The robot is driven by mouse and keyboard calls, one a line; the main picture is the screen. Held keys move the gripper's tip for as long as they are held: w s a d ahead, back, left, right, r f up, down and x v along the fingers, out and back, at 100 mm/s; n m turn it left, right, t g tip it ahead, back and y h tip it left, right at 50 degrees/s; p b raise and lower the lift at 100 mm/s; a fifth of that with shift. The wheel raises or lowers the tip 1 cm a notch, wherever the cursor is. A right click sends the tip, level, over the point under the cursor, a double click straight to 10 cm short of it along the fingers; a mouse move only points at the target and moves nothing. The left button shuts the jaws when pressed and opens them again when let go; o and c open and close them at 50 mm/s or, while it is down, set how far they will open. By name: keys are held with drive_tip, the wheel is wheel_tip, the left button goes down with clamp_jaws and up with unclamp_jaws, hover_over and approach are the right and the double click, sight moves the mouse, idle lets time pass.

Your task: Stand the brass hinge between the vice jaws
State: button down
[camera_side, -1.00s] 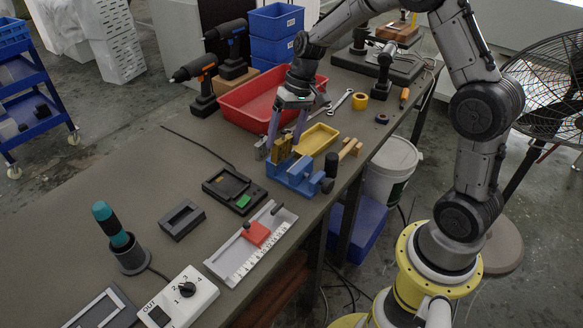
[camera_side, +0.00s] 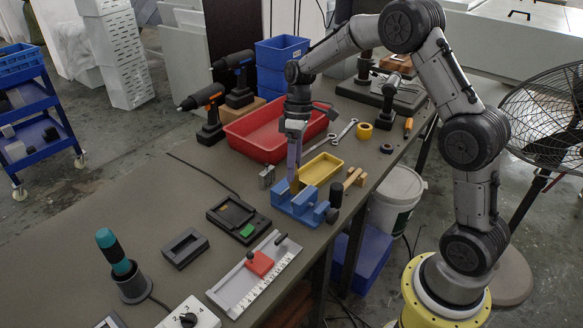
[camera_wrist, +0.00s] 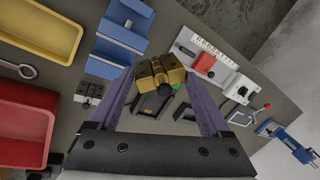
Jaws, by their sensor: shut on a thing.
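My gripper (camera_side: 294,180) is shut on the brass hinge (camera_wrist: 160,74), which shows gold between the two purple fingers in the wrist view. In the side view the hinge (camera_side: 293,184) is small and partly hidden by the fingers, close to the blue vice (camera_side: 305,209). In the wrist view the vice (camera_wrist: 107,70) lies to the upper left of the hinge, and the hinge does not appear between its jaws. The exact height of the hinge over the vice is hard to tell.
A grey metal hinge-like piece (camera_side: 267,177) stands left of the vice. A yellow tray (camera_side: 321,169) and a red bin (camera_side: 262,146) lie behind. A dark fixture with a green piece (camera_side: 238,218) and a stop rail with a red block (camera_side: 259,264) are in front.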

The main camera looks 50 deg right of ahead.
sight(281, 197)
drive_tip(key=n, duration=0.3)
drive_tip(key=d+n+g+h, duration=0.1)
drive_tip(key=n, duration=0.3)
drive_tip(key=shift+d+f, duration=0.1)
drive_tip(key=shift+w+d+f+n+t+h, duration=0.25)
drive_tip(key=shift+w+d+f+n+h, duration=0.3)
drive_tip(key=shift+f+n, duration=1.95)
drive_tip(key=shift+w+d+f+n+t+h, duration=0.35)
drive_tip(key=shift+f+n+h, duration=0.3)
drive_tip(key=shift+n, duration=3.65)
drive_tip(key=shift+w+d+f+n+t+h, duration=0.2)
drive_tip(key=shift+w+d+f+n+h, duration=0.35)
drive_tip(key=shift+f+n, duration=1.9)
drive_tip(key=shift+s+a+r+n, duration=0.15)
drive_tip(key=shift+r+n, duration=0.6)
drive_tip(key=shift+n, duration=0.2)
unclamp_jaws()
